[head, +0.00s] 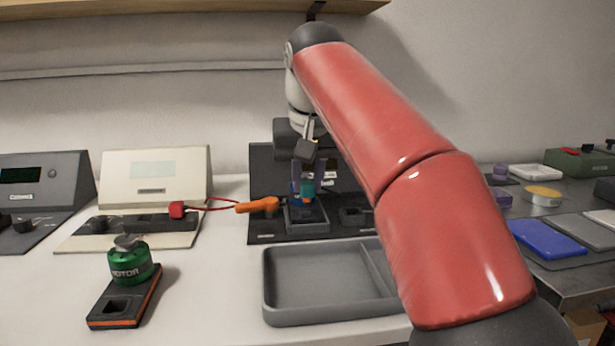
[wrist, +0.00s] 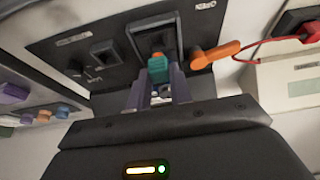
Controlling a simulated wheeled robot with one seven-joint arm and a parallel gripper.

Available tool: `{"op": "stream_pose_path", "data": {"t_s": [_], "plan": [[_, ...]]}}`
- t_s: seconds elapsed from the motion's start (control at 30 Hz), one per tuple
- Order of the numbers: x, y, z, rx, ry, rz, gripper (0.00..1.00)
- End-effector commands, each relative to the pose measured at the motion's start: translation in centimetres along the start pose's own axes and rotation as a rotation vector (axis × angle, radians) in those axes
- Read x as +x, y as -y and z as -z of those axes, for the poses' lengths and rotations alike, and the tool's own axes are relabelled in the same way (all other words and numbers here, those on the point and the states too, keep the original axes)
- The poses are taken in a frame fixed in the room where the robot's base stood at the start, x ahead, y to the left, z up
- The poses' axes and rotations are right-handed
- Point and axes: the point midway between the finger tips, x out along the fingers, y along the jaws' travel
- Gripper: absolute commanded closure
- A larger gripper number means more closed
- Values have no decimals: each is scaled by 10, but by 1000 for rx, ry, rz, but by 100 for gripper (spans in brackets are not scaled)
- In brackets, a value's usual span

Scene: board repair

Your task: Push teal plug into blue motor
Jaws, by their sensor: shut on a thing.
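My gripper (head: 302,186) is shut on the teal plug (head: 308,188), above a dark raised square holder (head: 306,218) on the black panel. In the wrist view the teal plug (wrist: 159,69) sits between the fingertips, its small orange end towards the square recess (wrist: 151,37). I cannot tell whether the plug touches the holder. A green motor (head: 130,263) marked "MOTOR" stands on a black and orange base at the left.
An orange lever-like connector (head: 258,205) with a red wire lies just left of the holder, and also shows in the wrist view (wrist: 213,54). An empty grey tray (head: 315,285) is in front. A cream meter (head: 155,180) stands left. My red arm covers the right middle.

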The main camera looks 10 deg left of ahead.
Motion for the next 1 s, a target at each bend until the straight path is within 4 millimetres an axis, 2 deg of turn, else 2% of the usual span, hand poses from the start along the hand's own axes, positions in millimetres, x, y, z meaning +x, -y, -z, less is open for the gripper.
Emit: {"op": "stream_pose_path", "data": {"t_s": [0.63,1.0], "plan": [[12,0,-5,0,0,0,100],[13,0,-5,0,0,0,100]]}}
